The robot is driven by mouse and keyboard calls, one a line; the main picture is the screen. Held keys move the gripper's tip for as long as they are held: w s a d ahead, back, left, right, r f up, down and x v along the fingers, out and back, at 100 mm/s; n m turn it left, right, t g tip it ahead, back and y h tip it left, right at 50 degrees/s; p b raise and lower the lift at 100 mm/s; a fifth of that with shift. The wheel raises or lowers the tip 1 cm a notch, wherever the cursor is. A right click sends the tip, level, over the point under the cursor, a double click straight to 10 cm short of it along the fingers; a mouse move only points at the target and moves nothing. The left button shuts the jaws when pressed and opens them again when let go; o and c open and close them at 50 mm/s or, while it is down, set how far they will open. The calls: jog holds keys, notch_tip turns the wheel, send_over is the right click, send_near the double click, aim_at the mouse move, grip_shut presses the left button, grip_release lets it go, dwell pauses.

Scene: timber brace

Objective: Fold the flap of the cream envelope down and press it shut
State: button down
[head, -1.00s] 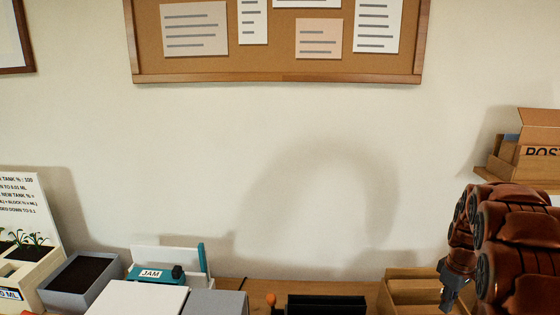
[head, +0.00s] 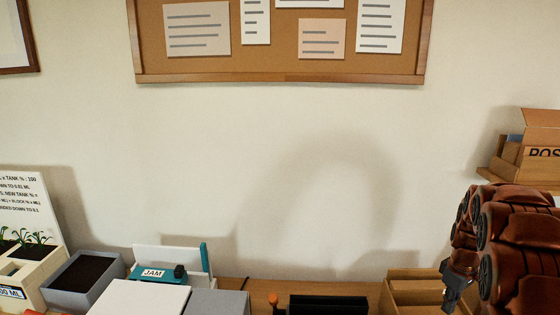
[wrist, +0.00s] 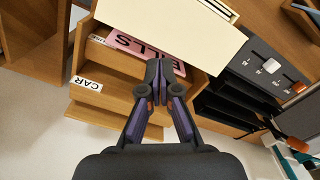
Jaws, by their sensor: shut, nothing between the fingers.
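In the wrist view a flat cream piece (wrist: 185,30) lies at the top, over a wooden compartment; I cannot tell if it is the cream envelope, and no flap can be made out. My gripper (wrist: 159,70) is shut and empty, its fingertips just below the cream piece in the picture and over a pink card (wrist: 140,48) marked BILLS. I cannot tell if they touch either one. In the head view my gripper (head: 453,297) is low at the right, by a wooden box, and no cream envelope can be made out.
A wooden front (wrist: 88,84) labelled CAR, a black slotted rack (wrist: 235,103) and a grey panel with switches (wrist: 268,70) surround my gripper. In the head view a wooden box (head: 410,275), black tray (head: 328,303) and JAM-labelled teal item (head: 155,275) line the wall.

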jog(key=shift+f, duration=0.2)
jog(key=shift+f+b, duration=0.5)
jog(key=shift+f, duration=0.1)
jog(key=shift+s, duration=0.1)
jog(key=s+r+b, duration=0.1)
jog(key=s+b, duration=0.2)
jog(key=s, duration=0.7)
jog(key=shift+a+r, duration=0.25)
jog(key=shift+a, duration=0.05)
dwell(1.3)
jog(key=shift+s+r, duration=0.1)
jog(key=shift+s, duration=0.05)
jog(key=shift+r+p, duration=0.45)
jog(key=shift+r, duration=1.95)
